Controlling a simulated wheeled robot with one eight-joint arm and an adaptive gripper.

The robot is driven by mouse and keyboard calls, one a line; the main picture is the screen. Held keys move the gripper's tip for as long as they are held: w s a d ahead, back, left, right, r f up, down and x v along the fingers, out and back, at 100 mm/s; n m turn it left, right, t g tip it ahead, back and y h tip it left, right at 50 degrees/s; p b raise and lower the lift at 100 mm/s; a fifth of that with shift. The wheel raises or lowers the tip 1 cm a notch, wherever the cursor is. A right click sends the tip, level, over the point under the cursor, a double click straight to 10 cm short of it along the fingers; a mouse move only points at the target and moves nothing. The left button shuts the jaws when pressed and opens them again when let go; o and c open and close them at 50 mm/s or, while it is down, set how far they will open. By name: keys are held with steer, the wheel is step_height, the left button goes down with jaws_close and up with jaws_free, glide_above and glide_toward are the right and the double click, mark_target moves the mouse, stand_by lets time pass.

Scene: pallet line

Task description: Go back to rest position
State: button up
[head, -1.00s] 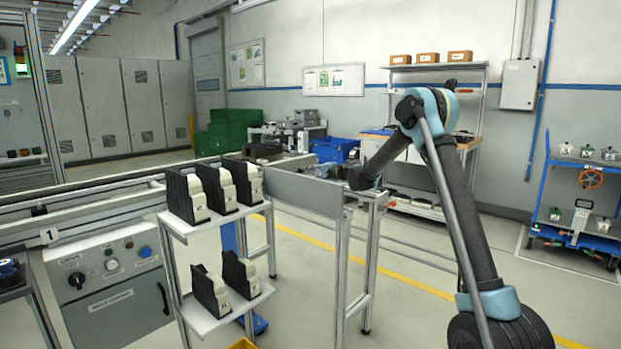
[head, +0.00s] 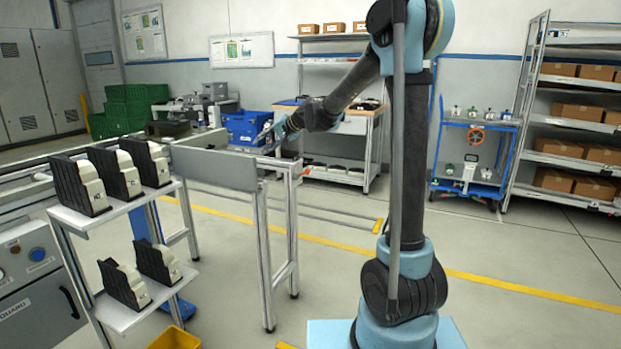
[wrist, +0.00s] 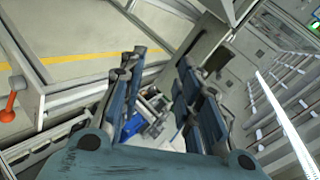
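My gripper (head: 272,131) is at the end of my raised, bent arm in the head view, small and pointing left beyond the grey end plate of the conveyor. In the wrist view my gripper (wrist: 158,80) shows its two blue fingers spread well apart. In the head view the fingertips are too small to make out in detail.
A two-level rack (head: 122,207) with several black-and-white units stands at left. The conveyor frame's end plate (head: 213,167) is behind it. A blue crate (head: 243,127) sits farther back. A blue cart (head: 468,165) and shelves of cartons (head: 583,72) stand at right. The floor between is clear.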

steer(key=s+d+f+n+h, duration=0.1)
steer(key=s+d+f+h, duration=0.15)
steer(key=s+d, duration=0.9)
steer(key=s+d+f+g+h, duration=0.1)
steer(key=s+d+f+h, duration=0.1)
steer(key=s+d+f, duration=0.3)
steer(key=s+d+f+g+h, duration=0.1)
steer(key=s+d+f+h, duration=0.2)
steer(key=s+d, duration=0.9)
steer(key=s+d+f+g+h, duration=0.1)
steer(key=s+d+f, duration=0.7)
steer(key=s, duration=0.8)
steer(key=shift+d+f+n+h, duration=0.2)
steer(key=shift+f+n+h, duration=0.2)
steer(key=shift+f+h, duration=0.35)
steer(key=shift+w+r, duration=0.1)
steer(key=shift+r, duration=0.05)
steer(key=shift+w+f, duration=0.2)
steer(key=shift+w, duration=0.25)
